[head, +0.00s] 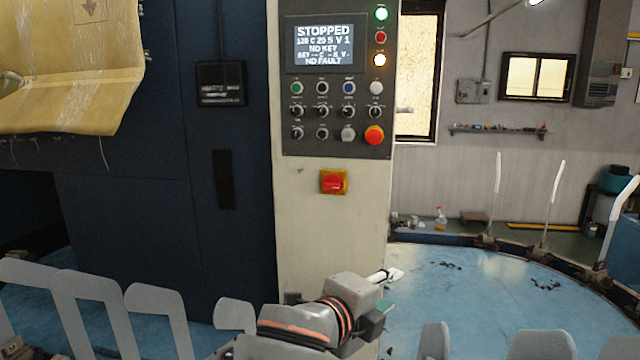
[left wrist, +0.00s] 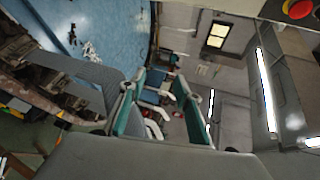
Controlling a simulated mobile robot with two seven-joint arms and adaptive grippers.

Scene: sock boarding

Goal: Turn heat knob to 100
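The control panel (head: 338,95) is on the cream cabinet column in the head view. Its screen (head: 323,45) reads STOPPED, NO KEY and NO FAULT; the smaller digits are hard to read. Several small dark knobs (head: 322,111) sit in rows below the buttons. Their labels are too small to read, so I cannot tell which is the heat knob. My left gripper (head: 388,291) is well below the panel, near the column's lower right edge, touching nothing I can see. In the left wrist view its green-padded fingers (left wrist: 160,97) are apart, with nothing between them. My right gripper is not in view.
A red emergency button (head: 374,135) is at the panel's lower right, and a red switch on yellow (head: 333,182) is below the panel. Grey upright boards (head: 85,310) stand along the bottom left. A blue round platform (head: 480,285) extends right. The space before the panel is clear.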

